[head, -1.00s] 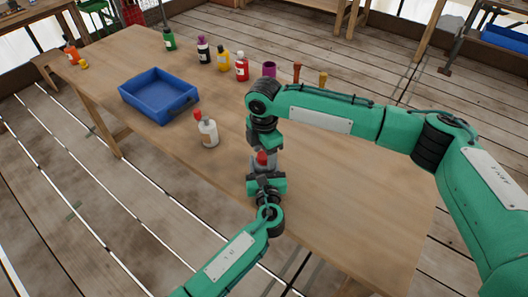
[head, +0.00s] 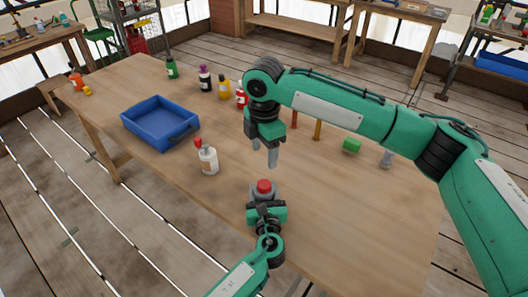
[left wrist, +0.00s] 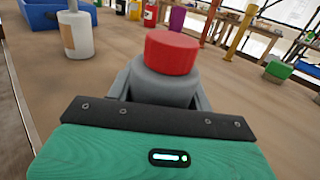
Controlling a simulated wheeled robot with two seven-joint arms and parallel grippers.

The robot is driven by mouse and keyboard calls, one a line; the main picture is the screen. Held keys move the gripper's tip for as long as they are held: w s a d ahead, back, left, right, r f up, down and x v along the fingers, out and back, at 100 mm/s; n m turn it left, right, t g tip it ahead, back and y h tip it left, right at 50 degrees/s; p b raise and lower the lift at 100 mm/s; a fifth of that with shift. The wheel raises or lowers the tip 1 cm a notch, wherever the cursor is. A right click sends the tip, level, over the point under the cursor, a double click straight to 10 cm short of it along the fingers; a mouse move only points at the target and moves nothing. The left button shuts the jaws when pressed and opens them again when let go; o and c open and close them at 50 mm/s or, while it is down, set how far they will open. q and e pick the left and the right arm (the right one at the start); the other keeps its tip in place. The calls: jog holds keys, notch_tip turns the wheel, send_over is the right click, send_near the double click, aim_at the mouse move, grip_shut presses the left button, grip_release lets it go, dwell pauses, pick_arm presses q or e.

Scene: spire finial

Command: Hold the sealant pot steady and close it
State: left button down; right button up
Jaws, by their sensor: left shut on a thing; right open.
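The sealant pot (head: 262,194) is grey, with a red cap (head: 264,185) on top, and stands upright near the table's front edge. In the left wrist view the pot (left wrist: 160,88) sits between my left fingers, with the red cap (left wrist: 172,52) resting on it; how tightly the cap sits I cannot tell. My left gripper (head: 265,200) is shut on the pot. My right gripper (head: 271,157) is open and empty, pointing down above and slightly behind the cap, apart from it.
A white bottle with a red top (head: 208,160) stands left of the pot. A blue tray (head: 160,137) lies farther left. Several coloured bottles stand along the back, and a green block (head: 352,146) lies behind my right arm. The table (head: 340,215) right of the pot is clear.

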pick_arm(q)
jog(key=c, duration=0.5)
grip_release()
jog(key=shift+s, duration=0.1)
jog(key=s, duration=0.4)
jog(key=s+d+b, duration=0.1)
jog(key=s, duration=0.8)
jog(key=shift+s+d+b, duration=0.2)
jog(key=shift+s+b, duration=0.1)
jog(key=shift+b, duration=0.1)
